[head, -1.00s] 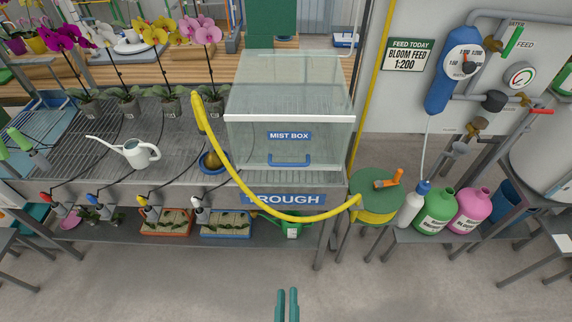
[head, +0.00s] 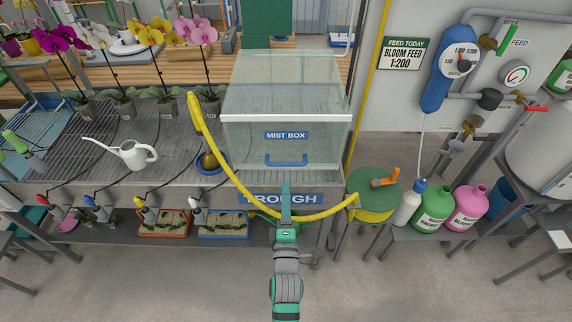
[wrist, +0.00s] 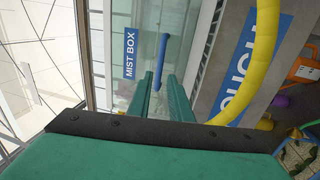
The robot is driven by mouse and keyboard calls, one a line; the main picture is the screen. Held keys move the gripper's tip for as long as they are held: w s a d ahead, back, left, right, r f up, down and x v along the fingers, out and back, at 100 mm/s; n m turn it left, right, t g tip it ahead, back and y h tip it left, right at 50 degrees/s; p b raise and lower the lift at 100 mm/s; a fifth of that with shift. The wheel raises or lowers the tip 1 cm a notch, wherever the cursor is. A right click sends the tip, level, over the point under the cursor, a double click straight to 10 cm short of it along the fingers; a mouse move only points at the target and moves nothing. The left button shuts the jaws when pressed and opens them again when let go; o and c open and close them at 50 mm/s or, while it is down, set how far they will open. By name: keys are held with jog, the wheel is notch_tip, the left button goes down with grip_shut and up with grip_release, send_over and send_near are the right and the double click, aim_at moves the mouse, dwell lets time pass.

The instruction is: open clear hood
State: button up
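The clear hood (head: 245,135) is a see-through box with a white front top edge, standing on the right end of the slatted bench. Its front carries a "MIST BOX" label (head: 286,135) and a blue bar handle (head: 287,163) low down. The hood looks closed. My gripper (head: 286,184) is just below and in front of the handle in the head view. In the wrist view the two teal fingers (wrist: 160,76) are apart, with the blue handle (wrist: 162,58) showing in line with the gap between them. I cannot tell whether they touch it.
A yellow hose (head: 228,172) sags across the trough front, close to my arm. A green-topped stool (head: 365,184) with an orange nozzle stands right of the hood, near bottles. A white watering can (head: 132,153) and potted orchids stand left on the bench.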

aim_at(286, 163)
jog(key=w, duration=0.3)
jog(key=w+r, duration=0.1)
jog(key=w, duration=0.2)
jog(key=w+r, duration=0.1)
jog(key=w, duration=0.3)
grip_shut()
